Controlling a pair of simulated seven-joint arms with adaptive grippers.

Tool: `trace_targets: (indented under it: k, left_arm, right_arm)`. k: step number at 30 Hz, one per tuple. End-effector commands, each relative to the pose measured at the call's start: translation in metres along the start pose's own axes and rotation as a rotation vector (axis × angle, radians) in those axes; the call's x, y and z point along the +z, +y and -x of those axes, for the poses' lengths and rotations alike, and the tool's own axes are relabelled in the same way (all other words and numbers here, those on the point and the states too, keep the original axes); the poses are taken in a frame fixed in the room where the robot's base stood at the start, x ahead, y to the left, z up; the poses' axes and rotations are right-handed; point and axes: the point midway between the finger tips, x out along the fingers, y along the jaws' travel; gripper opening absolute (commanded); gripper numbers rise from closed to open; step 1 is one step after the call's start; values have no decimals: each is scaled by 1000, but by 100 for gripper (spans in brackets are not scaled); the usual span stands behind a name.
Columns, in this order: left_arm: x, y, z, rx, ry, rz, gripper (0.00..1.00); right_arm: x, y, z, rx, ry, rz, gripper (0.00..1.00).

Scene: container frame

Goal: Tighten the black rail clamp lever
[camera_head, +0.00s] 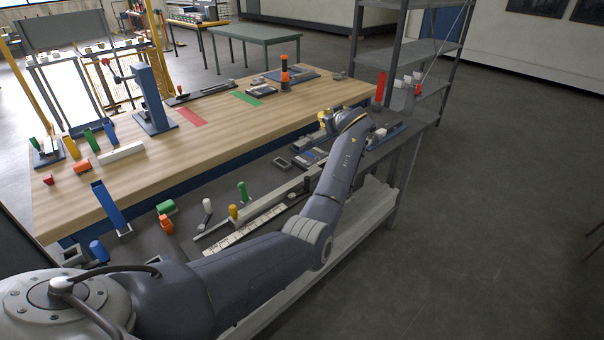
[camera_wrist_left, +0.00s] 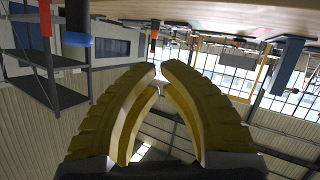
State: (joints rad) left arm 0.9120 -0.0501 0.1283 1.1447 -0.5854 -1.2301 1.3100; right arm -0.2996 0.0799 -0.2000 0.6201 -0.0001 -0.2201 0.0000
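I cannot surely pick out the black rail clamp lever in either view. A long grey rail (camera_head: 268,207) lies on the lower grey bench in the head view, beside a white scale strip (camera_head: 250,227). My left gripper (camera_head: 324,118) has yellow fingers and is above the far part of this bench, partly hidden by its wrist. In the left wrist view, its curved fingers (camera_wrist_left: 159,68) nearly meet at the tips, with no object visible between them. A blue plate with dark and grey parts (camera_head: 388,133) lies right of the wrist. My right gripper is not in view.
Levers stand near the rail: green (camera_head: 243,192), yellow (camera_head: 233,212) and grey (camera_head: 207,206). The wooden table (camera_head: 235,120) holds a blue stand (camera_head: 150,100) and an orange-black post (camera_head: 285,75). A shelf rack (camera_head: 425,50) stands behind at right. The right floor is clear.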

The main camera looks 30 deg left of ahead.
Motion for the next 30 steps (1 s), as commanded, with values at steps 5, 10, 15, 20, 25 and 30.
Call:
trace_targets:
  k: [5,10,15,20,25,30]
  left_arm:
    - [-5,-68,-2,-229,-243,95,0]
    - [14,-114,15,-366,-493,132,0]
    - [35,-140,36,-433,-693,133,0]
    - [46,-151,49,-455,-799,124,0]
    - [53,-158,51,-464,-836,118,0]
    - [68,-166,40,-467,-837,117,0]
  right_arm:
    - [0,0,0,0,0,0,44]
    - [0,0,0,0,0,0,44]
    - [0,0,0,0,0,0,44]
    - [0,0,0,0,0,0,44]
    - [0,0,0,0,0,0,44]
    - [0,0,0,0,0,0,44]
